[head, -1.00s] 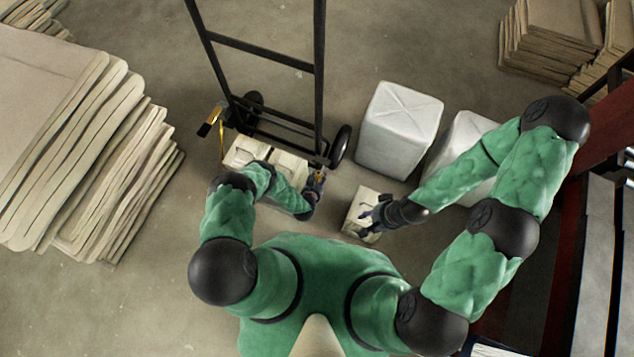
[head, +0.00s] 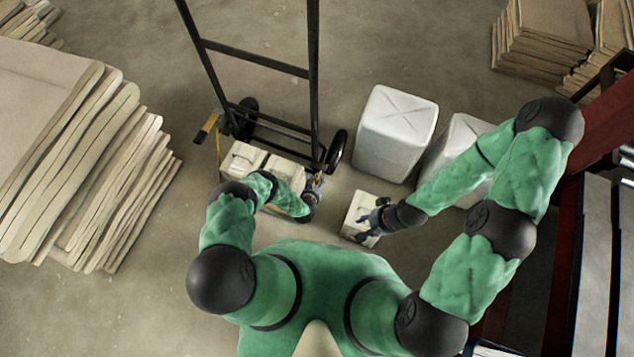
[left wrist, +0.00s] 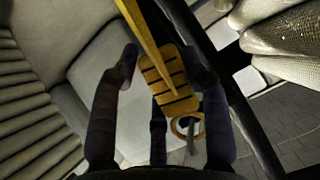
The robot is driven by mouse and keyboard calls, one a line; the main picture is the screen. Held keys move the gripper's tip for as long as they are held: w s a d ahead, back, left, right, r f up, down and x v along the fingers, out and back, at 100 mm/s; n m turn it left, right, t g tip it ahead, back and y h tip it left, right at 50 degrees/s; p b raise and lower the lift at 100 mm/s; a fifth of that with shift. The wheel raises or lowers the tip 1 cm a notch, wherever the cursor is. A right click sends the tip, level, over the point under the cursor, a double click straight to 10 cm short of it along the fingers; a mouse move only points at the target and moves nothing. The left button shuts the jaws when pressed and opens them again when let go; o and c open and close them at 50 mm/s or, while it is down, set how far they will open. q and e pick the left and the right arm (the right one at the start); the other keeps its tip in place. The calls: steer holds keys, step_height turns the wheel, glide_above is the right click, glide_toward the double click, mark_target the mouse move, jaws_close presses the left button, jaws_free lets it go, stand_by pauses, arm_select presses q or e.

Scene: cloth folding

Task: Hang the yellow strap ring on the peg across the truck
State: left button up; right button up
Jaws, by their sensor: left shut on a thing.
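The black hand truck (head: 255,57) stands ahead with pale blocks (head: 243,160) on its foot. A yellow strap (head: 218,148) hangs at its left side below a yellow-ended bar (head: 207,127). My left gripper (head: 311,196) is low at the truck's right side, by the wheel. In the left wrist view, its fingers (left wrist: 162,72) flank a slotted yellow strap piece (left wrist: 169,78), with a yellow ring (left wrist: 187,127) below beside a grey part. Whether the ring surrounds that part is unclear. My right gripper (head: 366,223) is at a pale block (head: 358,207); its finger opening is unclear. I cannot identify the peg.
Two white wrapped bales (head: 396,134) stand right of the truck. A large pile of pale sheets (head: 75,150) fills the left, and another stack (head: 540,38) is at the back right. A dark red rack (head: 606,115) borders the right. Floor behind the bales is clear.

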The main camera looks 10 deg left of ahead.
arm_select(q)
steer(key=o, duration=1.3)
steer(key=shift+c, duration=0.2)
steer(key=shift+r, duration=0.1)
steer(key=shift+s+r, duration=0.1)
steer(key=shift+s, duration=0.1)
steer(key=s+a+r+p, duration=0.1)
steer(key=s+a, duration=0.1)
steer(key=s, duration=0.7)
steer(key=w+a+r+p, duration=0.1)
steer(key=w+r, duration=0.1)
steer(key=r, duration=0.7)
steer(key=w+a+r+n+p, duration=0.1)
steer(key=w+a+r, duration=0.1)
steer(key=r, duration=0.8)
steer(key=w+a+r+n+t+p, duration=0.1)
steer(key=w+a+r, duration=0.1)
steer(key=r, duration=0.7)
steer(key=shift+w+r+y+p, duration=0.25)
steer(key=shift+w+y+p, duration=0.05)
steer(key=shift+w, duration=0.3)
